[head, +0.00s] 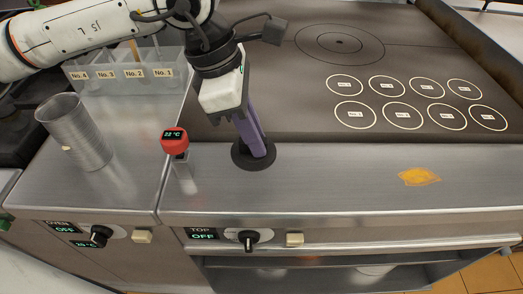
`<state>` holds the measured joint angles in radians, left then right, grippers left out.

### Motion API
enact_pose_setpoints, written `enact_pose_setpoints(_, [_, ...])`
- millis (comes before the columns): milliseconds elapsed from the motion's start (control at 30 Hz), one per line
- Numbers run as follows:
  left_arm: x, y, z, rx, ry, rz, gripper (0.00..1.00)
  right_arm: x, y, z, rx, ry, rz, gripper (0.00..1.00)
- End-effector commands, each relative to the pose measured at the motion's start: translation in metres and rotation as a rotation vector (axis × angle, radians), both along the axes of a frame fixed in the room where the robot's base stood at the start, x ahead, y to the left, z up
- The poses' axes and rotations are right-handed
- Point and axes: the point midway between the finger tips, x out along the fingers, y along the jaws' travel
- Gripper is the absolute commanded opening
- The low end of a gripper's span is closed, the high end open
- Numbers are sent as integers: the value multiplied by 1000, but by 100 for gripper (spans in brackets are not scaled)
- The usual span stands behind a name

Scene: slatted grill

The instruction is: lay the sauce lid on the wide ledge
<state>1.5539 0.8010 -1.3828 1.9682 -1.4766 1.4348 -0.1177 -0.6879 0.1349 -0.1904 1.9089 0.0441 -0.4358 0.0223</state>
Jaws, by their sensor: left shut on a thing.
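My left gripper (257,151) comes down from the top, its purple fingers shut on the sauce lid. The sauce lid (240,160) is a dark round disc. It is level, at the back edge of the wide ledge beside the dark griddle. I cannot tell whether it touches the surface. The fingers hide its middle. The wide ledge (335,185) is the bare steel strip along the front of the griddle. My right gripper is not in view.
A red-topped thermometer reading 22 °C (174,143) stands left of the lid. A steel cylinder (75,135) and a numbered rack (120,80) are farther left. An orange sauce stain (419,176) lies on the ledge at right. The ledge between is clear.

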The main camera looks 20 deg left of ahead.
Motion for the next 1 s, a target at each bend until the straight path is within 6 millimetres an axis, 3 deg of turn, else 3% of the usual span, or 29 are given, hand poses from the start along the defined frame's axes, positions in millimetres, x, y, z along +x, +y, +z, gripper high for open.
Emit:
enact_pose_setpoints(433, [0, 0, -48, 0, 1, 0, 0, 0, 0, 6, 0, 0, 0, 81])
enact_pose_setpoints(833, [0, 0, -56, -1, -1, -1, 0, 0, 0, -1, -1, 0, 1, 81])
enact_pose_setpoints(867, [0, 0, -54, -1, -1, -1, 18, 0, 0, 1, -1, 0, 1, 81])
enact_pose_setpoints(900, [0, 0, -53, -1, -1, -1, 25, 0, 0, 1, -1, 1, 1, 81])
enact_pose_setpoints(1000, [0, 0, -54, -1, -1, -1, 32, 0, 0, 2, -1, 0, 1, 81])
